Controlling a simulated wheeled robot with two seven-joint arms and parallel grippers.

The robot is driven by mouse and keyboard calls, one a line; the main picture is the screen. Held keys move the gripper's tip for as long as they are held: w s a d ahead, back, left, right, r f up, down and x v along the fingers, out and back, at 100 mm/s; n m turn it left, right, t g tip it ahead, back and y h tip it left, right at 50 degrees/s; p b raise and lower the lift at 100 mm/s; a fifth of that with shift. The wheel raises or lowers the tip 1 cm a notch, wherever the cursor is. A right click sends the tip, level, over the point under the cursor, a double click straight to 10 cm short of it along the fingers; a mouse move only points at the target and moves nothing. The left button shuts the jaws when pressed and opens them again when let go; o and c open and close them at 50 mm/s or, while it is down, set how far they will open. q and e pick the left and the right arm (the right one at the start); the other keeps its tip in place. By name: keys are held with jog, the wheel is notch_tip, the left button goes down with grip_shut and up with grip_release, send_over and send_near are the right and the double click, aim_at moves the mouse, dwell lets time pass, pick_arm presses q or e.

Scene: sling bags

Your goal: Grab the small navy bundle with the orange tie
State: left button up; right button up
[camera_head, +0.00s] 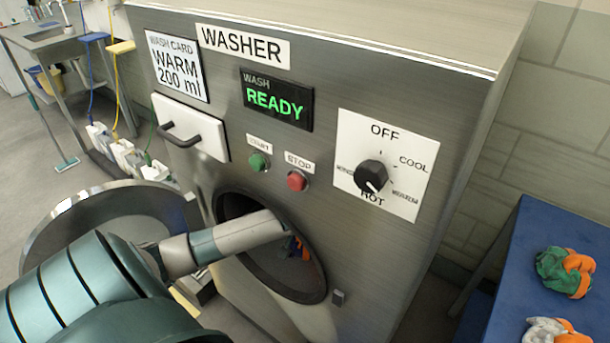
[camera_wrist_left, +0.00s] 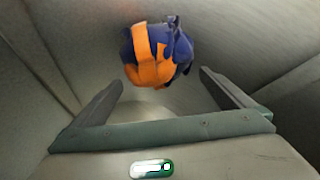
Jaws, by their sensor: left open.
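The small navy bundle with the orange tie (camera_wrist_left: 160,55) lies inside the metal drum, seen in the left wrist view. My left gripper (camera_wrist_left: 160,85) is open, with one finger on each side of the picture and the bundle just beyond, between the lines of the fingertips. I see no contact between them. In the head view my left arm reaches into the washer's round opening (camera_head: 318,290), and a bit of the navy and orange bundle (camera_head: 296,248) shows inside. The left gripper is hidden there by the opening. My right gripper is not in view.
The washer (camera_head: 300,70) has a dial (camera_head: 370,177), buttons and a drawer (camera_head: 190,127) around the opening. Its round door (camera_head: 100,215) stands open at left. A blue table (camera_head: 535,255) at right holds a green-orange bundle (camera_head: 566,272) and a white-orange bundle (camera_head: 553,332).

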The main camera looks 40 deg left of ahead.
pick_arm(q)
jog(key=shift+x, duration=2.1)
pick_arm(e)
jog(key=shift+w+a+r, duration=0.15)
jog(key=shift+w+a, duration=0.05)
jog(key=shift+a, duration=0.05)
pick_arm(q)
jog(key=shift+c, duration=0.3)
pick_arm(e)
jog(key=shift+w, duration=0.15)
